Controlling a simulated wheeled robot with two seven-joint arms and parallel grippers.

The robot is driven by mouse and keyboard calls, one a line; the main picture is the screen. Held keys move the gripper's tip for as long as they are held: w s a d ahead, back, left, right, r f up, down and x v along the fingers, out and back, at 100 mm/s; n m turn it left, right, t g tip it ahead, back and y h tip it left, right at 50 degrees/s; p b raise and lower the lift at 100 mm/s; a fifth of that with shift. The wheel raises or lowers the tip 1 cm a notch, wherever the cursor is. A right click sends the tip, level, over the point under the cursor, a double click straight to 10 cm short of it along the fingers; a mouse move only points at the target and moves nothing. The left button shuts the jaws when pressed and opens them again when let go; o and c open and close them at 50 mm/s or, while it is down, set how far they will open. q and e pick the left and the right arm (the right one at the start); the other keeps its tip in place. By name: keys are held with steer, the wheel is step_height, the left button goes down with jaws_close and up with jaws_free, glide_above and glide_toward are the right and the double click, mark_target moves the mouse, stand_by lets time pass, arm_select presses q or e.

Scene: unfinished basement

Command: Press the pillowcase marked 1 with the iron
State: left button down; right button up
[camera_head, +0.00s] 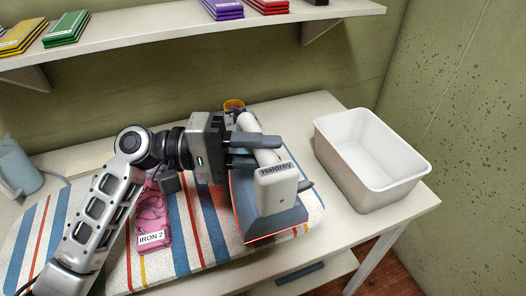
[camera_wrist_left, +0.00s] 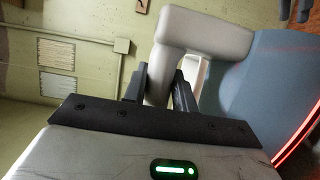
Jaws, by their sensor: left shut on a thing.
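My left gripper (camera_head: 262,151) is shut on the handle of the iron (camera_head: 274,192), a grey-blue and white iron labelled "Haldrey". The iron is over the right end of the striped ironing board (camera_head: 205,222), with a red glowing line along its lower edge. I cannot tell whether it touches the cloth. In the left wrist view the fingers (camera_wrist_left: 160,88) close around the white handle (camera_wrist_left: 205,35). A folded pink cloth marked "IRON 2" (camera_head: 151,215) lies on the board left of the iron. No pillowcase marked 1 is visible. My right gripper is out of view.
A white open bin (camera_head: 335,150) stands on the table (camera_head: 420,205) to the right. A small orange-rimmed object (camera_head: 234,104) is behind the gripper. A blue-grey jug-like object (camera_head: 14,168) is at left.

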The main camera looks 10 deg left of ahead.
arm_select(q)
steer(key=shift+w+a+r+b, duration=0.15)
steer(key=shift+w+a, duration=0.2)
steer(key=shift+w, duration=0.2)
steer(key=shift+w+a+f+b, duration=0.1)
steer(key=shift+w+a+b, duration=0.05)
steer(key=shift+w+a, duration=0.3)
stand_by(0.5)
steer(key=shift+s+d, duration=0.55)
steer(key=shift+s, duration=0.05)
stand_by(0.5)
stand_by(0.6)
steer(key=shift+r+p, duration=0.2)
steer(key=shift+p, duration=0.2)
step_height(320, 180, up, 5)
steer(key=p, duration=0.4)
step_height(320, 180, up, 2)
steer(key=shift+p, duration=0.65)
steer(key=shift+r, duration=0.95)
